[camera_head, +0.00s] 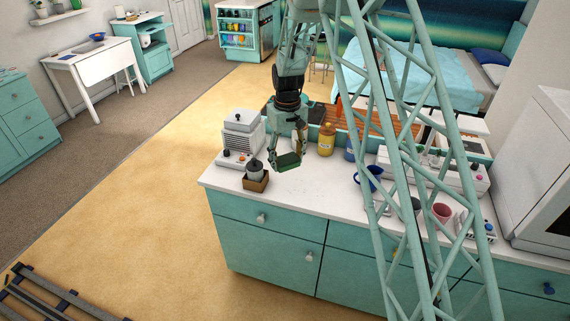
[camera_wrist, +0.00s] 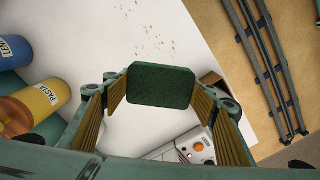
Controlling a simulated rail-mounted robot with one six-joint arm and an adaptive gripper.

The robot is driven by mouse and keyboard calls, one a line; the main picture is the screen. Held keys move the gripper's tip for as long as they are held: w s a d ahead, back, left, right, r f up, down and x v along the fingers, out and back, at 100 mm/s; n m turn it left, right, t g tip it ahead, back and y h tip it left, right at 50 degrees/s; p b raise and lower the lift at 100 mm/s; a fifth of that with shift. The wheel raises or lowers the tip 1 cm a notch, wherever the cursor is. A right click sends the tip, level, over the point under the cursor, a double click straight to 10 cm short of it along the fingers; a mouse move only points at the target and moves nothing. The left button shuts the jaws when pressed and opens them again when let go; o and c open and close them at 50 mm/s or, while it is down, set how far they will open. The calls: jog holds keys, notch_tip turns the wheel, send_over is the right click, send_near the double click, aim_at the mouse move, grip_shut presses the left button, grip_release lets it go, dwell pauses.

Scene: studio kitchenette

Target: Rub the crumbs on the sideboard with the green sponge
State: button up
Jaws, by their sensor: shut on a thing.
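My gripper (camera_head: 287,161) is shut on the green sponge (camera_head: 287,160), above the white top of the sideboard (camera_head: 300,192). In the wrist view the sponge (camera_wrist: 161,86) sits between the two finger pads of my gripper (camera_wrist: 160,88). I cannot make out the crumbs in the head view.
A white appliance (camera_head: 240,137) and a dark pot in a brown box (camera_head: 255,176) stand left of my gripper. A yellow pasta jar (camera_head: 326,139), a blue jar (camera_head: 351,148) and a blue mug (camera_head: 368,178) stand to its right.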

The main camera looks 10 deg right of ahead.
dwell(0.4)
jog(key=shift+s+a+f+p, duration=0.15)
jog(key=shift+s+a, duration=0.15)
jog(key=shift+s, duration=0.15)
jog(key=shift+s+a+p, duration=0.15)
jog(key=shift+s+a, duration=0.1)
jog(key=shift+s, duration=0.2)
jog(key=shift+s+f, duration=0.1)
jog(key=shift+f, duration=0.1)
